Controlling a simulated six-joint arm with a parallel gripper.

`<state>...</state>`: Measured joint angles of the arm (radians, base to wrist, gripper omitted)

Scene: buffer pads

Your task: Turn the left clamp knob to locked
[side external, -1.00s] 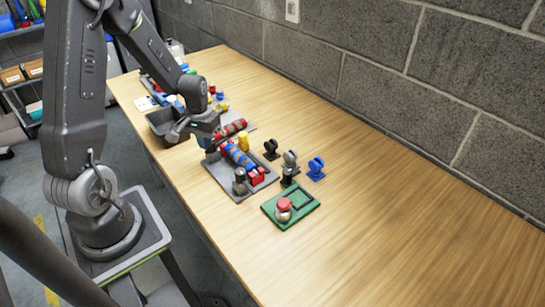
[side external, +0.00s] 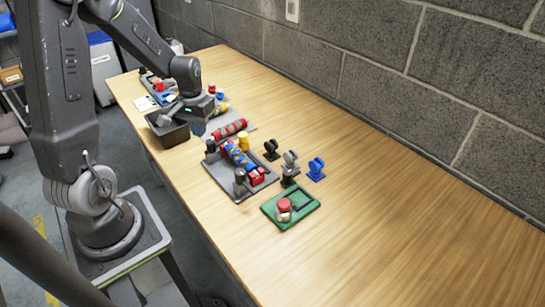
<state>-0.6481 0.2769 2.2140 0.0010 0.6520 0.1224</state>
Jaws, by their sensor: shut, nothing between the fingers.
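A grey plate (side external: 222,182) lies on the table, bearing a blue-and-red roller (side external: 236,153) and red blocks (side external: 257,176). A dark upright knob-like post (side external: 240,181) stands at its near end and another (side external: 210,146) at its far left corner. I cannot tell which one is the left clamp knob, nor read how either is turned. My gripper (side external: 199,128) is small in the picture, above the table beyond the plate, beside the dark bin. It is shut, holds nothing and appears apart from both posts.
A dark bin (side external: 165,133) sits at the table's left edge. A red roller (side external: 231,128) and yellow cylinder (side external: 243,141) are near the plate. Black (side external: 271,150), grey (side external: 290,160) and blue (side external: 316,169) pieces stand right of it. A green plate (side external: 304,207) is in front. The table's right is clear.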

